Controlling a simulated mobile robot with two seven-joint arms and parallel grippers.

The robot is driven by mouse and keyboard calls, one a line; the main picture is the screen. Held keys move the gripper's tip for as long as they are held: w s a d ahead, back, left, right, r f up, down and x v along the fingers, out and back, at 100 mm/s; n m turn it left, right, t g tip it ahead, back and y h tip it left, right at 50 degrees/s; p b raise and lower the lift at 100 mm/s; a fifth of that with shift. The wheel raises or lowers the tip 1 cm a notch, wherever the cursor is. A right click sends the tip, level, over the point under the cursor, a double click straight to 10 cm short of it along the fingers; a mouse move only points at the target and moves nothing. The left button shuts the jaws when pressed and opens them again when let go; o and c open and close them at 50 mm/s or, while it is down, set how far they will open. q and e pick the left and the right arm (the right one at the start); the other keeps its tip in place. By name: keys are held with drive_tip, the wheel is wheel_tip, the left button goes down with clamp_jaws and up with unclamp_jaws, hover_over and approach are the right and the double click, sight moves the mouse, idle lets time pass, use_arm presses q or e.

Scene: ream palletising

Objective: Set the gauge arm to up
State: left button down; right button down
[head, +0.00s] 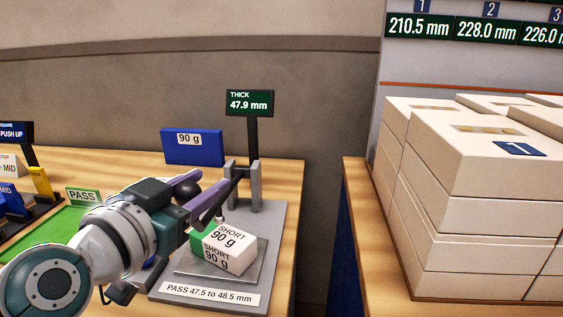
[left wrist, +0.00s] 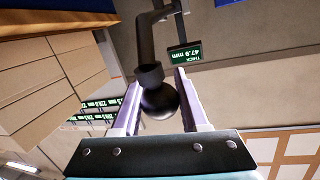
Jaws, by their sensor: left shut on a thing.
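The thickness gauge (head: 277,215) stands on the wooden table, its display (head: 249,103) reading 47.9 mm. A white and green ream marked SHORT 90 g (head: 232,249) lies on its plate. The gauge arm (left wrist: 146,40) ends in a dark round knob (left wrist: 160,101); the knob also shows in the head view (head: 187,190). My left gripper (head: 208,182) is shut on this knob, with one purple finger on each side. The fingers partly hide the arm in the head view, and the arm looks low, over the ream. My right gripper is not in view.
A blue 90 g block (head: 192,150) stands behind the gauge. A green mat (head: 50,236) with a PASS sign (head: 84,196) lies at left. Stacked white reams (head: 470,190) fill a separate table at right, across a gap.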

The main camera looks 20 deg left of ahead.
use_arm(q)
drive_tip(key=w+a+r+g+p, duration=0.2)
drive_tip(key=w+r+g+p, duration=0.2)
drive_tip(key=p, duration=1)
drive_tip(key=shift+w+r+n, duration=0.3)
drive_tip(key=shift+w+r, duration=1.45)
drive_tip(key=shift+r, duration=1.15)
drive_tip(key=shift+c, duration=2.2)
unclamp_jaws()
drive_tip(key=p+v, duration=0.1)
drive_tip(key=v, duration=0.9)
drive_tip(key=shift+p, duration=0.3)
drive_tip(key=shift+w+a+r, duration=0.1)
drive_tip(key=shift+r, duration=0.05)
